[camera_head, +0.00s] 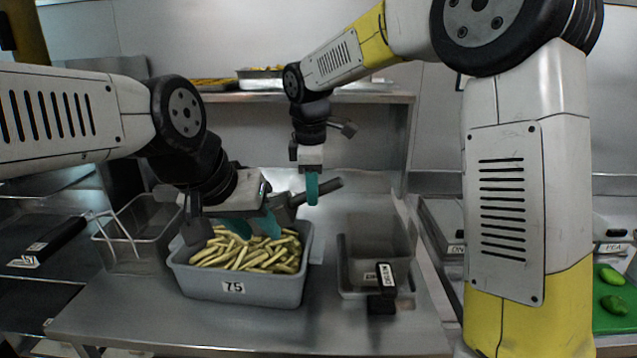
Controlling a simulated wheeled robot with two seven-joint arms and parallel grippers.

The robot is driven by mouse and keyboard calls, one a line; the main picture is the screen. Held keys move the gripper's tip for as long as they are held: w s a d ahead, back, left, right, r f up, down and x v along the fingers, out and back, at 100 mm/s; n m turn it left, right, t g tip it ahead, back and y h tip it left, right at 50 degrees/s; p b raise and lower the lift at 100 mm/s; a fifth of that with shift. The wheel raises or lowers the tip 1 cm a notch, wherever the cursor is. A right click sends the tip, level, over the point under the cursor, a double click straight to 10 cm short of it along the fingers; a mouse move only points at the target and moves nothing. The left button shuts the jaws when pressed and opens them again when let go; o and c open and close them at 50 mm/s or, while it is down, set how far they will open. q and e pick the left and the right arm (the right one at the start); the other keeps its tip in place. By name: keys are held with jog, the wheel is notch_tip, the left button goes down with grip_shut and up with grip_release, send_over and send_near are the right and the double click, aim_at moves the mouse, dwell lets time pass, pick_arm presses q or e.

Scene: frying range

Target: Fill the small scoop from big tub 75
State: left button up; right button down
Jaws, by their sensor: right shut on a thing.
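The grey big tub 75 (240,292) stands on the steel table, its front label reading 75. It is full of pale yellow-green cut sticks (245,252). My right gripper (312,190) is behind and above the tub's back right corner, shut on the dark handle of the small scoop (330,186). The scoop's head is mostly hidden behind my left gripper. My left gripper (248,224) is over the back of the tub, just above the sticks. Its teal fingers look apart, with nothing seen between them.
A wire basket (140,235) stands left of the tub. A grey container (375,245) with a black labelled part in front stands to the right. A shelf (370,97) with trays crosses the back. A green board (612,310) with green vegetables is at far right. The table front is clear.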

aim_at(305, 201)
jog(key=shift+f, duration=3.85)
jog(key=shift+w+a+f, duration=0.1)
jog(key=shift+a+f, duration=0.05)
jog(key=shift+a, duration=4.1)
jog(key=shift+d+r+y, duration=0.8)
jog(key=shift+r, duration=0.2)
jog(key=shift+d+r+y, duration=0.8)
jog(key=shift+d+y, duration=0.1)
jog(key=shift+y, duration=0.2)
jog(key=shift+d+r+y, duration=0.4)
jog(key=shift+d, duration=0.45)
jog(key=shift+d+r+y, duration=0.35)
jog(key=shift+d+y, duration=0.05)
jog(key=shift+d, duration=0.4)
